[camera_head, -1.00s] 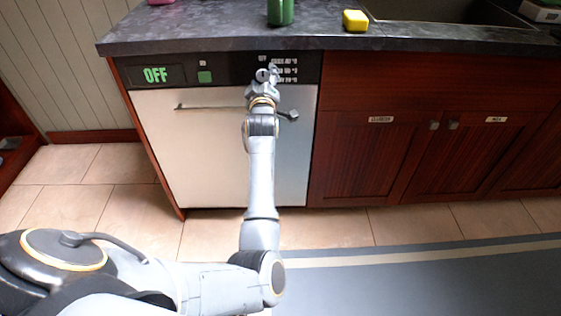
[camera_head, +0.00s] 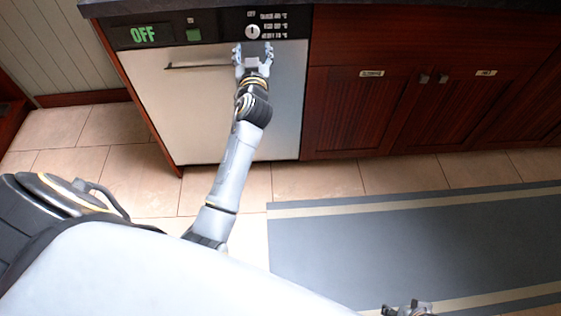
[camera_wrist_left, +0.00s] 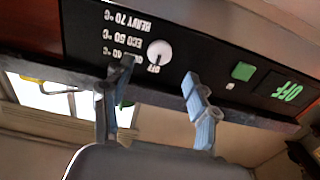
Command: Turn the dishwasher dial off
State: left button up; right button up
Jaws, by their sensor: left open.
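The dishwasher dial (camera_head: 252,31) is a round white knob on the black control panel, and it also shows in the left wrist view (camera_wrist_left: 159,52). A small dark mark on it appears to face the OFF label in the wrist view. The green display (camera_head: 144,34) reads OFF. My left gripper (camera_head: 253,52) is open and empty just in front of and slightly below the dial. In the wrist view its two fingers (camera_wrist_left: 158,82) stand apart either side of the dial, not visibly touching it. My right gripper (camera_head: 408,308) is partly cut off at the bottom edge.
A green square button (camera_head: 194,35) sits between display and dial. A bar handle (camera_head: 200,67) crosses the white dishwasher door (camera_head: 205,110) below the panel. Dark red cabinets (camera_head: 420,90) stand to the right. A grey mat (camera_head: 420,240) lies on the tiled floor.

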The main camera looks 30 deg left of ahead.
pick_arm(q)
jog(key=v, duration=0.6)
jog(key=s+d+f+m+g+h+p, duration=0.1)
jog(key=s+d+f+m+h+p, duration=0.1)
jog(key=f, duration=0.7)
jog(key=s+d+f+m+g+h+p, duration=0.2)
jog(key=d+f, duration=0.3)
jog(key=f, duration=0.4)
jog(key=s+d+f+m+g+h+p, duration=0.1)
jog(key=s+d+f+h+p, duration=0.1)
jog(key=f, duration=0.7)
jog(key=shift+d+f+m+g+h, duration=0.3)
jog(key=shift+d+m+g+h, duration=0.15)
jog(key=shift+d, duration=0.45)
pick_arm(e)
notch_tip(320, 180, up, 7)
jog(key=shift+f, duration=0.2)
